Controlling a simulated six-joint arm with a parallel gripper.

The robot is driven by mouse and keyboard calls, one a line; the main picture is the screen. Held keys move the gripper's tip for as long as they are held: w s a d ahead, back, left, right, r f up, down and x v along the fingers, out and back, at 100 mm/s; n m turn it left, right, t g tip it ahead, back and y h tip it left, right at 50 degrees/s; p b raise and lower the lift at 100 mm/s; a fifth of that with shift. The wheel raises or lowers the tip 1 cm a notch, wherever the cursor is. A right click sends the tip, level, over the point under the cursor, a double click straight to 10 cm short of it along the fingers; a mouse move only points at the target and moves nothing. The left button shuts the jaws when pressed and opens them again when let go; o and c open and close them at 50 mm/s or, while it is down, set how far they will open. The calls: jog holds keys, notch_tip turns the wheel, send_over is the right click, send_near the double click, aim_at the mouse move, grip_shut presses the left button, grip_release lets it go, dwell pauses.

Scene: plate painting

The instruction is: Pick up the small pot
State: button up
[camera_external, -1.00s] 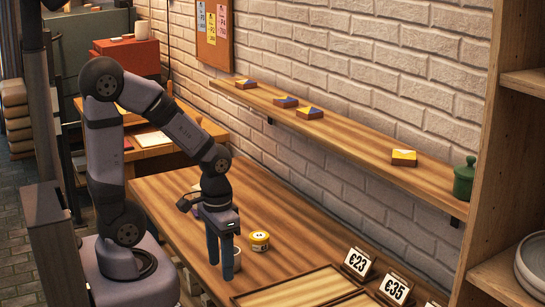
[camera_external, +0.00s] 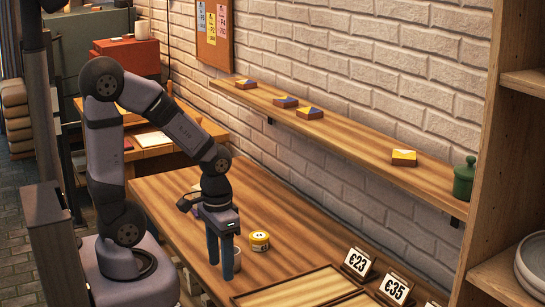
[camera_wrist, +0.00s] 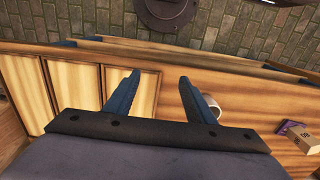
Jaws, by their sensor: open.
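A small dark green lidded pot (camera_external: 464,181) stands at the right end of the wall shelf. My gripper (camera_external: 220,268) points down over the table, open, with nothing seen between its fingers. A whitish cup (camera_external: 236,260) is partly hidden behind the fingers. In the wrist view my gripper (camera_wrist: 158,79) has its fingers spread, and the cup (camera_wrist: 213,104) shows partly behind the right finger. I cannot make out either pot there.
Wooden trays (camera_external: 285,290) lie at the table's front, beside price cards (camera_external: 357,264). Several small blocks (camera_external: 404,158) lie on the wall shelf (camera_external: 350,138). In the wrist view a small box (camera_wrist: 304,138) sits at the right. The table behind the yellow pot is mostly clear.

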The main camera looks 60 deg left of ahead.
jog(key=shift+o, duration=0.6)
jog(key=shift+o, duration=1.2)
